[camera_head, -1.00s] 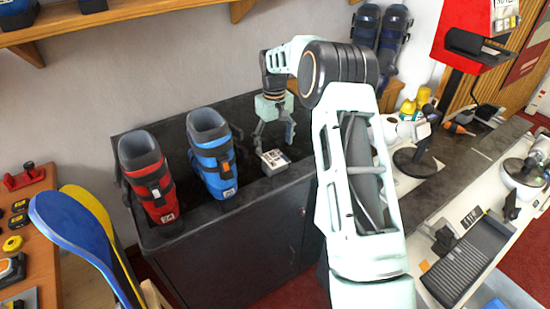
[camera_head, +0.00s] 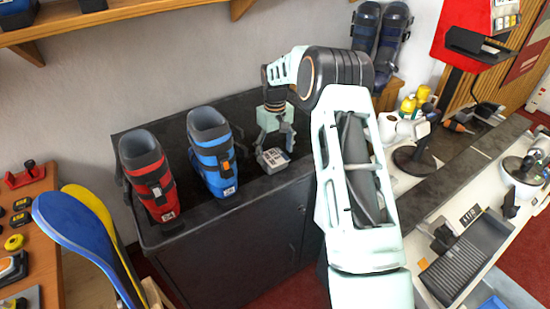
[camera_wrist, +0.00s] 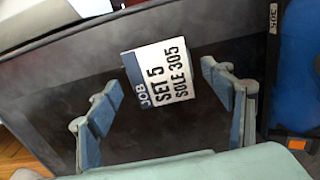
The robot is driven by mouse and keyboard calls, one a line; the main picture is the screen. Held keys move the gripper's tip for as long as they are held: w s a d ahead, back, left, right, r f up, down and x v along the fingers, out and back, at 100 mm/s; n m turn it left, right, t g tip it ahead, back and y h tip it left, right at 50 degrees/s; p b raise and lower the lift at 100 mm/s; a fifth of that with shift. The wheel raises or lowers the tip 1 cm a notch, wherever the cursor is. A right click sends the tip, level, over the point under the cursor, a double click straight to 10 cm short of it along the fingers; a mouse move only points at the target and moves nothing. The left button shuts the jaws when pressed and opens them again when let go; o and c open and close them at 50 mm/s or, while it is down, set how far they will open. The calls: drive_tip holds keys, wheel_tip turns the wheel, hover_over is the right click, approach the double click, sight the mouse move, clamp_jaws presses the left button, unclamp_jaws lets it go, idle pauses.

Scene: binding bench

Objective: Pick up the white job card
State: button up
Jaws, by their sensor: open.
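The white job card (camera_head: 273,160) lies on the dark bench top near its front edge, right of the blue boot. In the wrist view the card (camera_wrist: 165,73) has a blue band marked JOB and black print reading "SET 5 SOLE 305". My gripper (camera_head: 275,146) is open and empty, pointing down just above and behind the card. In the wrist view its two fingers (camera_wrist: 160,106) stand apart, one at each side of the card's lower part in the picture. I see no contact between fingers and card.
A blue boot (camera_head: 214,160) stands close left of the card, with a red boot (camera_head: 152,185) farther left. The dark bench (camera_head: 240,228) has bare top behind the card. Blue and yellow skis (camera_head: 85,235) lean at the front left.

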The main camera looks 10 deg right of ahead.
drive_tip(key=shift+c, duration=0.4)
drive_tip(key=c, duration=0.8)
